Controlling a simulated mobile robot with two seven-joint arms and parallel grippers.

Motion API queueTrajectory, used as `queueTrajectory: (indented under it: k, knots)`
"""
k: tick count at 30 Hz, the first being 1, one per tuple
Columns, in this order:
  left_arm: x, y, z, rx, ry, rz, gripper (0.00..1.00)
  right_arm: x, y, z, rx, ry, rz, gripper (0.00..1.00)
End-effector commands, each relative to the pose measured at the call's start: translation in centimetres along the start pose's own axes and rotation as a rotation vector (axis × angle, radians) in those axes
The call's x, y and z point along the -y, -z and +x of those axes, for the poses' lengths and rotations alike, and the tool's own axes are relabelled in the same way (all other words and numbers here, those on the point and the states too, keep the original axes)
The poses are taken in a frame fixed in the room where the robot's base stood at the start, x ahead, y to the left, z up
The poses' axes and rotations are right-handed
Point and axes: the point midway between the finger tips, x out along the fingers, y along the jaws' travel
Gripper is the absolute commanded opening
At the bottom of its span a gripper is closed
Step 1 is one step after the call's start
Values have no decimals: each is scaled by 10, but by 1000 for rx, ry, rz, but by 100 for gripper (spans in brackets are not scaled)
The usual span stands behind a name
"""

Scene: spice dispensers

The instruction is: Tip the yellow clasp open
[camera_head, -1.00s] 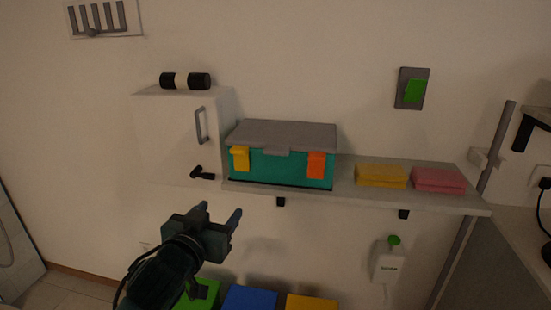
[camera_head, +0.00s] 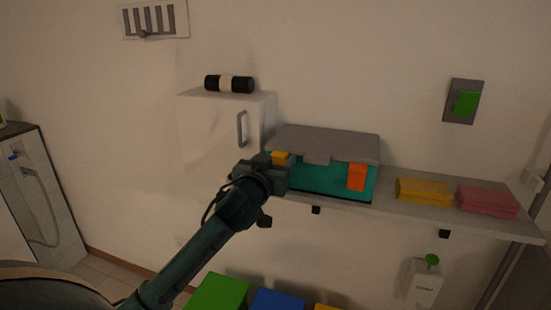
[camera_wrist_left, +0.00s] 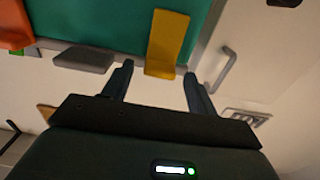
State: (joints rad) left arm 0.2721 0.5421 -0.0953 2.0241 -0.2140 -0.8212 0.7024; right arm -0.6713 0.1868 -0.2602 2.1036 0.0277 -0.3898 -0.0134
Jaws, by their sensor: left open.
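The yellow clasp (camera_head: 281,157) is on the front left of a teal box (camera_head: 325,181) with a grey lid (camera_head: 330,143). In the head view my left gripper (camera_head: 281,170) is in front of the clasp and hides its lower part. In the left wrist view the yellow clasp (camera_wrist_left: 168,42) lies across the teal face. The open left gripper (camera_wrist_left: 158,72) has one finger to each side of the clasp's near end, with nothing visibly held. I cannot tell whether the fingers touch it. My right gripper is not in view.
An orange clasp (camera_head: 356,177) is on the box's right. The shelf (camera_head: 410,214) also bears yellow (camera_head: 424,191) and pink (camera_head: 487,200) folded cloths. A white cabinet (camera_head: 210,130) with a handle stands left of the box. Coloured blocks are below.

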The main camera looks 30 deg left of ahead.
Motion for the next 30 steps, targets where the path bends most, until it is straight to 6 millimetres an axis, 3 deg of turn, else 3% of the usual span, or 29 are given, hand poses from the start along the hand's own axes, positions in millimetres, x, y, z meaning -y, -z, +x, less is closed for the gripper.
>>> queueTrajectory:
  k: [11, 30]
  knots:
    - [0, 0, 6, 0, -1, 1, 58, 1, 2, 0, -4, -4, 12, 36]
    - [0, -1, 6, 1, 0, 1, 6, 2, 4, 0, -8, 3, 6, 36]
